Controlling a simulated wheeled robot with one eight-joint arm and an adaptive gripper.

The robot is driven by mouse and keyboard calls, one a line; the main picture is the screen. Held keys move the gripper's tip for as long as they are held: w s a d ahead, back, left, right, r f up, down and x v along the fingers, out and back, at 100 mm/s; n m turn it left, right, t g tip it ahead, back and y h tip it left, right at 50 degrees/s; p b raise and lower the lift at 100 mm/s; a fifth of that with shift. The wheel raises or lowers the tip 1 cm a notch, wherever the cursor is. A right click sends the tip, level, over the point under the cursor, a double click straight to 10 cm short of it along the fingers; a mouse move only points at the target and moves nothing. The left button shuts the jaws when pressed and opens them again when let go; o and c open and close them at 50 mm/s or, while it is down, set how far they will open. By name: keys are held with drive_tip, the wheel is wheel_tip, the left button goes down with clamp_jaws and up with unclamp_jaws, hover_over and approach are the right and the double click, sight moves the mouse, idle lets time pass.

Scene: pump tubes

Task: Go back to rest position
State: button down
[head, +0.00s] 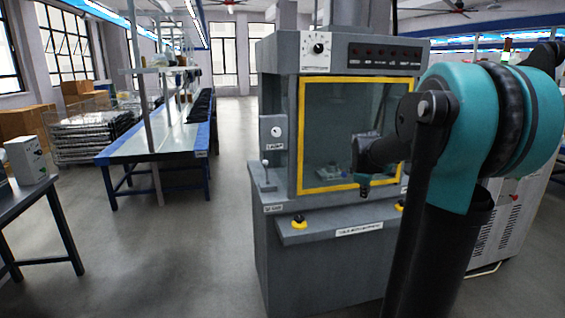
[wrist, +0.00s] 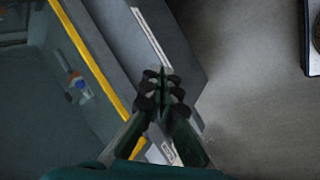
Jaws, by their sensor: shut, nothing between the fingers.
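My gripper (wrist: 162,88) shows in the wrist view with its dark fingers together and nothing between them. In the head view my gripper (head: 364,190) hangs in front of the grey machine's yellow-framed window, beyond my dark arm link. The grey machine (head: 280,240) stands in front of me, with a dial and a row of red buttons at its top. Behind the window, small white, blue and reddish parts (wrist: 76,84) show in the wrist view, too small to tell exactly.
The machine's front ledge (head: 335,228) with yellow-based buttons juts out below my gripper. A white cabinet (head: 510,225) stands at the right. A dark table (head: 50,195) is at the left, and a long blue-edged bench (head: 150,148) stands behind. The floor between them is clear.

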drive_tip(key=s+a+f+m+y, duration=0.1)
drive_tip(key=s+a+f+m, duration=0.2)
drive_tip(key=s+f, duration=0.3)
drive_tip(key=s+a+f+m+y, duration=0.1)
drive_tip(key=s+a+f+m, duration=0.2)
drive_tip(key=s, duration=1)
drive_tip(key=s+a+f+m+g, duration=0.1)
drive_tip(key=s+a+f+m, duration=0.3)
drive_tip(key=s+f, duration=0.5)
drive_tip(key=shift+s+f+m+y, duration=0.15)
drive_tip(key=shift+s+m+y, duration=0.25)
drive_tip(key=shift+s+m, duration=0.1)
drive_tip(key=c, duration=2.3)
unclamp_jaws()
drive_tip(key=shift+w, duration=0.1)
